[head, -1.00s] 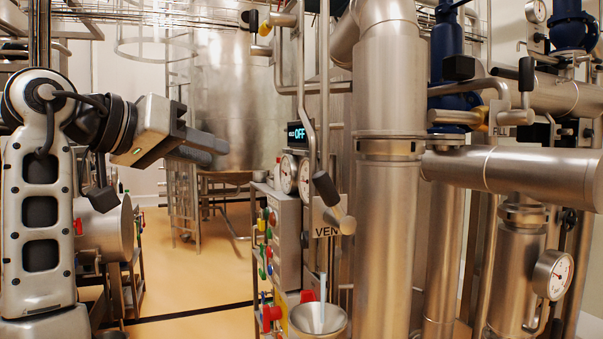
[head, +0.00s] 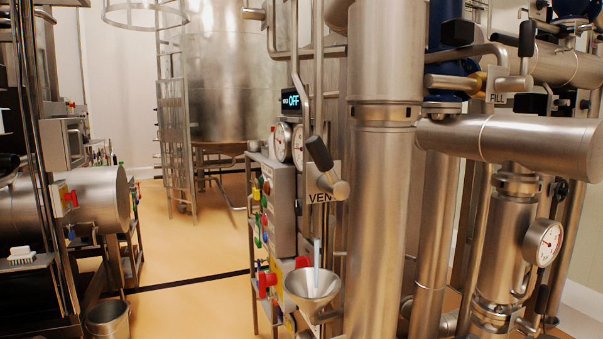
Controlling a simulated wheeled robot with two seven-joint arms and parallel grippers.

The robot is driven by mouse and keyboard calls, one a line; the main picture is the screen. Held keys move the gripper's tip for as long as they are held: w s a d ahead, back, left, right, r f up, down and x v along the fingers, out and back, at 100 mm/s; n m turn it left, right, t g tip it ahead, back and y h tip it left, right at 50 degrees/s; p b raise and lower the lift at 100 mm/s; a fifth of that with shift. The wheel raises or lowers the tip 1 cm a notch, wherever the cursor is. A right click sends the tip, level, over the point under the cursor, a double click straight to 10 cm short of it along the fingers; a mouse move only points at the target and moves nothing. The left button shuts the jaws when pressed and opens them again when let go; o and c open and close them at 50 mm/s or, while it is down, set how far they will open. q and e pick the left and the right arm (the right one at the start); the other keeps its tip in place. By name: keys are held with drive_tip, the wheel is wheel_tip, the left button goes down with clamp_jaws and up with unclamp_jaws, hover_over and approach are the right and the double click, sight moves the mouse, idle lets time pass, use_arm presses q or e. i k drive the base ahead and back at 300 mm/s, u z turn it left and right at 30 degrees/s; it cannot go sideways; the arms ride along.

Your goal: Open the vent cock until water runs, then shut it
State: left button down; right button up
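The vent cock's black lever (head: 320,153) slants up and to the left from its metal body (head: 335,188). The VENT label (head: 321,197) is just below it, partly covered. A metal funnel (head: 313,285) sits below the cock. A thin pale upright streak (head: 317,256) runs down into the funnel; I cannot tell whether it is water or a tube. Neither of my grippers is in view.
Two dial gauges (head: 283,141) and a display reading OFF (head: 291,99) are left of the cock. A thick steel column (head: 383,220) stands close on its right. Another gauge (head: 543,242) is at far right. Open floor (head: 195,300) lies left.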

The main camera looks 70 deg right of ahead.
sight(329, 183)
drive_tip(key=z, duration=1.45)
drive_tip(key=k, duration=0.65)
drive_tip(key=z, duration=0.05)
drive_tip(key=i, duration=0.4)
drive_tip(key=z, duration=0.05)
